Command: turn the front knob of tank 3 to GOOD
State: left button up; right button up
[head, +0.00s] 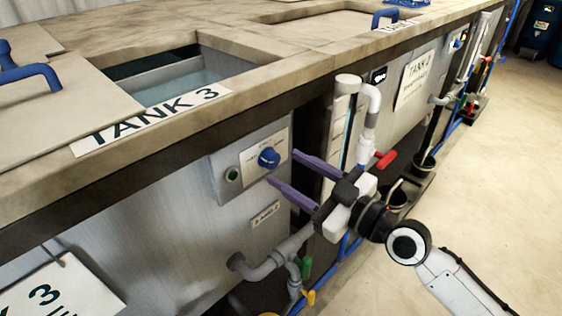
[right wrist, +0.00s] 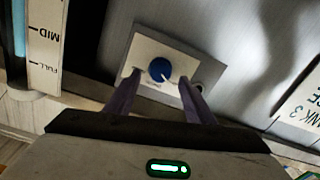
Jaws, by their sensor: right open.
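The blue knob (head: 268,157) sits on a pale control plate (head: 250,152) on the front of tank 3, below the TANK 3 label (head: 150,118). In the right wrist view the knob (right wrist: 159,68) shows a white pointer mark; the lettering around it is too small to read. My right gripper (head: 281,167) is open, its two purple fingers pointing at the plate, the knob a little beyond the fingertips and roughly between them. In the right wrist view the fingers (right wrist: 160,88) stand either side below the knob, apart from it. My left gripper is not in view.
Grey pipes with a red-handled valve (head: 385,159) stand beside my right gripper, and a lower pipe (head: 268,264) has green and yellow handles. The counter edge overhangs the panel. Open floor lies right.

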aim_at(275, 161)
jog(key=shift+x, duration=1.65)
jog(key=shift+c, duration=0.3)
jog(key=c, duration=1)
